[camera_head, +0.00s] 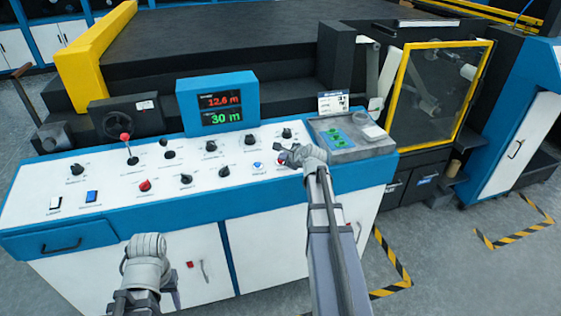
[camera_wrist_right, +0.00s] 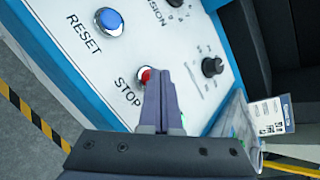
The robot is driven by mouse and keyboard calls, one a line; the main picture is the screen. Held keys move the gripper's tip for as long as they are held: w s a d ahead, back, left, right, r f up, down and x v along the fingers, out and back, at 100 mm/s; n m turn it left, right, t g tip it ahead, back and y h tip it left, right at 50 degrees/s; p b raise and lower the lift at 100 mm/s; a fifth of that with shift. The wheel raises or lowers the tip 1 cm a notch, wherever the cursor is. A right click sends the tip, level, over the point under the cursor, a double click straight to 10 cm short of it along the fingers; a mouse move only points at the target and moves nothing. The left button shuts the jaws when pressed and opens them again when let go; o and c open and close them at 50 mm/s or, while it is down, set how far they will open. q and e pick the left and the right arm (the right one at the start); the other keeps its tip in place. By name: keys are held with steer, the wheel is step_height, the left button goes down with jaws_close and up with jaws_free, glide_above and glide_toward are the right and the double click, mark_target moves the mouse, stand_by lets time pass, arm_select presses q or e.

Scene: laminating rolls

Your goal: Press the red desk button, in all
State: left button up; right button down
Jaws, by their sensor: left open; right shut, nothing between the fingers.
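A red button (camera_wrist_right: 145,76) labelled STOP is on the white desk panel in the right wrist view, close to the blue RESET button. My right gripper (camera_wrist_right: 160,75) is shut and empty; its fingertips partly cover the red button. I cannot tell whether they touch it. In the head view my right gripper (camera_head: 284,154) is over the right part of the panel and mostly hides that button. Another red button (camera_head: 145,186) is at the panel's front left. My left gripper (camera_head: 147,262) is low in front of the desk, open, its fingers hard to make out.
A blue button (camera_head: 257,165), several black knobs and a red-topped lever (camera_head: 126,138) are on the panel. A display (camera_head: 220,103) behind them reads 12.6 m and 30 m. A grey tray (camera_head: 345,150) with green items is at the right end.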

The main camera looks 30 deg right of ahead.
steer(key=shift+f, duration=0.3)
steer(key=shift+r, duration=0.2)
stand_by(0.3)
steer(key=shift+s+r+p, duration=0.1)
steer(key=shift+r+p, duration=0.5)
steer(key=shift+r, duration=0.1)
steer(key=r+p, duration=0.4)
steer(key=p, duration=0.1)
steer(key=shift+s+a+r, duration=0.1)
steer(key=shift+s+r, duration=0.3)
stand_by(0.5)
